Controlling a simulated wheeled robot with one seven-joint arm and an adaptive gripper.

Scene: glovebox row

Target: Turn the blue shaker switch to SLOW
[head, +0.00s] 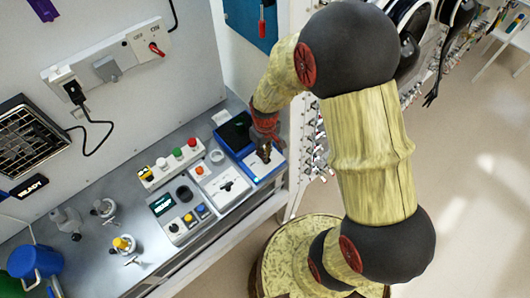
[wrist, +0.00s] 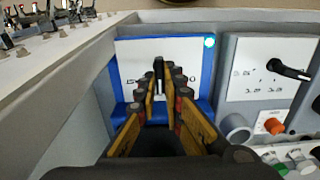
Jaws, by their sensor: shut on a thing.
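The blue shaker (head: 240,152) stands at the right end of the bench row, with a white front panel and a dark top. In the wrist view its white panel (wrist: 185,55) has a blue border and a small lit green lamp (wrist: 209,42) at the upper right corner. My gripper (head: 264,152) is over this panel, and its fingers also show in the wrist view (wrist: 160,97). They are shut on the black switch lever (wrist: 158,68), which points straight up in the wrist view. The panel lettering is partly hidden and too small to read.
A grey unit with a black lever (wrist: 288,68) and an orange button (wrist: 273,126) sits next to the shaker. A button box (head: 172,162), a multi-button panel (head: 189,222) and valves (head: 123,244) stand further left. The bench's right edge is close.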

